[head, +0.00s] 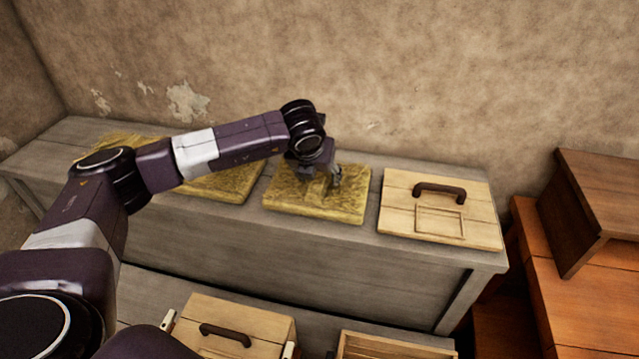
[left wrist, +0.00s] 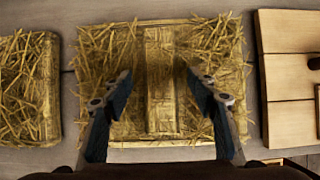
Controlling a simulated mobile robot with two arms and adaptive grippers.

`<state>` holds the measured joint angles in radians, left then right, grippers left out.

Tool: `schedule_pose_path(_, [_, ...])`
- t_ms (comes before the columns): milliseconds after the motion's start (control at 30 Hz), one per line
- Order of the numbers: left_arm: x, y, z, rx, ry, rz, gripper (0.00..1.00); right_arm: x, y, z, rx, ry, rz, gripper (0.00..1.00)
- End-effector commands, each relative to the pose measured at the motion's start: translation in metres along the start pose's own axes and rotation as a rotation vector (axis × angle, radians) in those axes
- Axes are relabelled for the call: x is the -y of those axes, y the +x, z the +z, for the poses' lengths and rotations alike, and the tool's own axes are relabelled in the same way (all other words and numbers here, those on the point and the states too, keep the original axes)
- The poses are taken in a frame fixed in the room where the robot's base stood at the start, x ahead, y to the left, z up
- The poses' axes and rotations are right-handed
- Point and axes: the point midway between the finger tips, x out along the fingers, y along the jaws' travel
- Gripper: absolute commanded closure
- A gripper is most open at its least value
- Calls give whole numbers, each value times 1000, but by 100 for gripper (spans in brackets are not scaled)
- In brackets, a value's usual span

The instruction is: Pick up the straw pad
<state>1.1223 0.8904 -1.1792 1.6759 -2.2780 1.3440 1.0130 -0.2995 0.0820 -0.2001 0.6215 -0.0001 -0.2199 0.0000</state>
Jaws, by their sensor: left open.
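A square yellow straw pad (head: 343,205) lies on the grey bench, in the middle of the head view. In the left wrist view the straw pad (left wrist: 160,40) has a raised band down its middle. My left gripper (head: 328,180) is above this pad, pointing down. In the left wrist view the open fingers of my left gripper (left wrist: 158,90) stand on either side of the band, with nothing between them but the view of the pad. I cannot tell whether the fingertips touch the straw. My right gripper is not in view.
Another straw pad (head: 228,185) lies to the left, partly behind my arm. A wooden lid with a dark handle (head: 395,218) lies to the right on the grey bench (head: 300,245). A second handled lid (head: 210,312) and an open wooden box (head: 385,345) are in front, lower down.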

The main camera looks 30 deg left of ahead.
Motion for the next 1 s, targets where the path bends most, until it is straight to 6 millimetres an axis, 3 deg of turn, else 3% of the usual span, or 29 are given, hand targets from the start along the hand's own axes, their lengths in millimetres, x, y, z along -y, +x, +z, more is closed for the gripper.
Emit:
schedule_pose_path(200, [0, 1, 0, 1, 0, 0, 47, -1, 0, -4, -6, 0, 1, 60])
schedule_pose_path(700, [0, 0, 1, 3, 0, -1, 100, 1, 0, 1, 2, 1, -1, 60])
schedule_pose_path(1000, [0, -3, 3, 5, -1, -1, 100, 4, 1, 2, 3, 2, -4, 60])
